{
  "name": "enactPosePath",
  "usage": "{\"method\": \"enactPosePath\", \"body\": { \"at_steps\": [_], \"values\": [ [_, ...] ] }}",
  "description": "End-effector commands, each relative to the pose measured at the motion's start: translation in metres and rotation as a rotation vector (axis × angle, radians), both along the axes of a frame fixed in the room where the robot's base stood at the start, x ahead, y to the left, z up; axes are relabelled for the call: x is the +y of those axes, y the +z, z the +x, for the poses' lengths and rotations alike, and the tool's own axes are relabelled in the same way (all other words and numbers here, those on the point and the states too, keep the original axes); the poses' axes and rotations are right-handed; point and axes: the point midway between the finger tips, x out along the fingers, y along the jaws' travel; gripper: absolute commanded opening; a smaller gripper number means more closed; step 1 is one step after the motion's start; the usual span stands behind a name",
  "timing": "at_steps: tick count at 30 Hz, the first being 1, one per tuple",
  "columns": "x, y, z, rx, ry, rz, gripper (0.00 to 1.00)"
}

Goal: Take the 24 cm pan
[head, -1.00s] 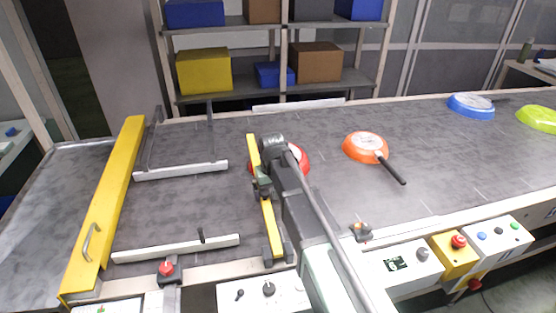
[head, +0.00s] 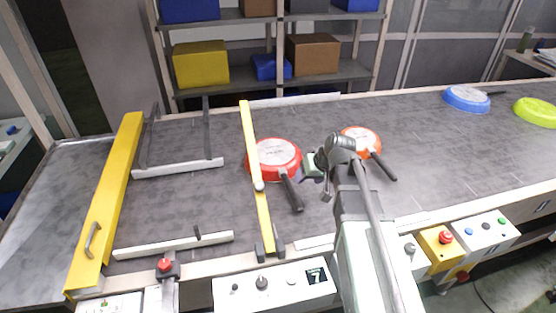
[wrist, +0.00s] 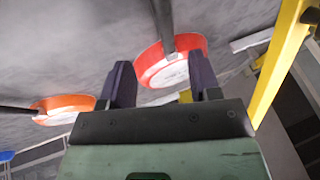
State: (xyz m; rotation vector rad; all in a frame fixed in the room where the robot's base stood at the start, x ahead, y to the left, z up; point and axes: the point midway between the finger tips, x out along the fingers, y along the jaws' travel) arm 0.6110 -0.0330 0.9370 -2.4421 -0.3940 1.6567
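A red pan (head: 274,158) with a pale printed base and a dark handle lies upside down on the conveyor (head: 200,200), against the narrow yellow bar. In the wrist view the red pan (wrist: 160,68) shows beyond my fingers, its handle running up between them. An orange pan (head: 361,139) lies to its right; in the wrist view the orange pan (wrist: 60,108) is at left. I cannot read any size marks, so I cannot tell which is 24 cm. My gripper (head: 318,172) is between the two pans in the head view. In the wrist view my gripper (wrist: 162,88) is open and empty.
The narrow yellow bar (head: 262,217) crosses the belt left of my arm. A wide yellow beam (head: 112,190) stands at far left. White rails (head: 180,168) lie between them. A blue pan (head: 466,98) and a green pan (head: 538,111) are at far right. Control boxes (head: 275,290) line the front.

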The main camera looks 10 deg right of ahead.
Motion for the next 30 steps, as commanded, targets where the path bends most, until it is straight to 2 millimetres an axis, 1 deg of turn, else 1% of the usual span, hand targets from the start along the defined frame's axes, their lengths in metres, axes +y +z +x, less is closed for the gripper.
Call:
{"method": "enactPosePath", "body": {
  "at_steps": [1, 6, 8, 11, 13, 14, 18, 20, 22, 28, 30],
  "values": [
    [0.002, -0.013, 0.003, 0.001, 0.001, 0.000, 0.57],
    [0.013, -0.047, 0.015, 0.003, 0.002, -0.001, 0.57],
    [0.015, -0.052, 0.017, 0.003, 0.001, -0.002, 0.57],
    [0.016, -0.049, 0.018, 0.003, 0.000, -0.001, 0.57],
    [0.017, -0.053, 0.018, 0.003, 0.000, -0.001, 0.57],
    [0.018, -0.057, 0.019, 0.003, 0.000, -0.001, 0.57],
    [0.028, -0.086, 0.025, 0.004, 0.002, -0.001, 0.57],
    [0.031, -0.095, 0.030, 0.003, 0.002, -0.001, 0.57],
    [0.033, -0.098, 0.032, 0.003, 0.000, -0.001, 0.57],
    [0.034, -0.094, 0.032, 0.003, 0.000, -0.001, 0.57],
    [0.034, -0.094, 0.032, 0.003, 0.000, -0.001, 0.46]
  ]
}}
